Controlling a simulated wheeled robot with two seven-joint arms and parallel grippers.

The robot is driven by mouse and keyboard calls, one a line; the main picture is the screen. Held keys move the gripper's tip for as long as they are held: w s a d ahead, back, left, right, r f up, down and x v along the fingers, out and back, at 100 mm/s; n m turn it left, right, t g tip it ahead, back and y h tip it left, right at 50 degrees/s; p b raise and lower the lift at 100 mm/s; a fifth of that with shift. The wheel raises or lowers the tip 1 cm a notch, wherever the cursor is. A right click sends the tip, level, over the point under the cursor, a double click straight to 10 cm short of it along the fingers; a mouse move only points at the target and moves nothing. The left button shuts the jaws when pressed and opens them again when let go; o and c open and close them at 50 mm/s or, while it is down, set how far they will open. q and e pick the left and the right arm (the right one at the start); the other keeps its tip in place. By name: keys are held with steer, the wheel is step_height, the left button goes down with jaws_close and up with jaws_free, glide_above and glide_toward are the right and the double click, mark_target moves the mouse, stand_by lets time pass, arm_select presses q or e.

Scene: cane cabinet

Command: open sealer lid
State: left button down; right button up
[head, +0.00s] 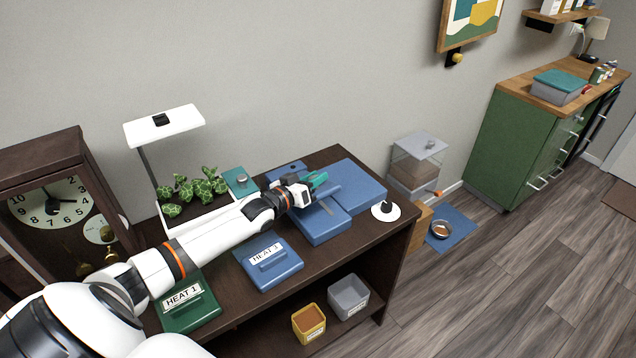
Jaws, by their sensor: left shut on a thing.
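Three sealers stand along the dark wooden cabinet top: a green one (190,314) labelled "HEAT 1", a blue one (270,275) with a "HEAT" label whose number is hard to read, and another blue one (327,229) farther right. A wide flat blue slab (358,187) lies beside the right one; I cannot tell if it is a lid. My left gripper (316,183), with teal fingertips, reaches from the left over the right blue sealer. It is shut on part of this sealer, seemingly its lid; the grip itself is partly hidden. My right gripper is not in view.
A white lamp (165,125), a leafy plant (195,187) and a teal box (240,181) stand behind my arm. A clock (55,205) is at the left. Bins (348,296) stand on the lower shelf.

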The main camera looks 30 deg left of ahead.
arm_select(q)
steer(key=shift+w+a+r+n, duration=0.1)
steer(key=shift+a+r+n, duration=0.2)
steer(key=shift+r, duration=0.2)
steer(key=c, duration=1.1)
jaws_free()
steer(key=shift+c, duration=0.2)
steer(key=s+a+r, duration=0.1)
steer(key=s, duration=1)
steer(key=shift+s+a+r+b, duration=0.15)
steer(key=shift+s+a+b, duration=0.15)
steer(key=shift+s+a, duration=0.1)
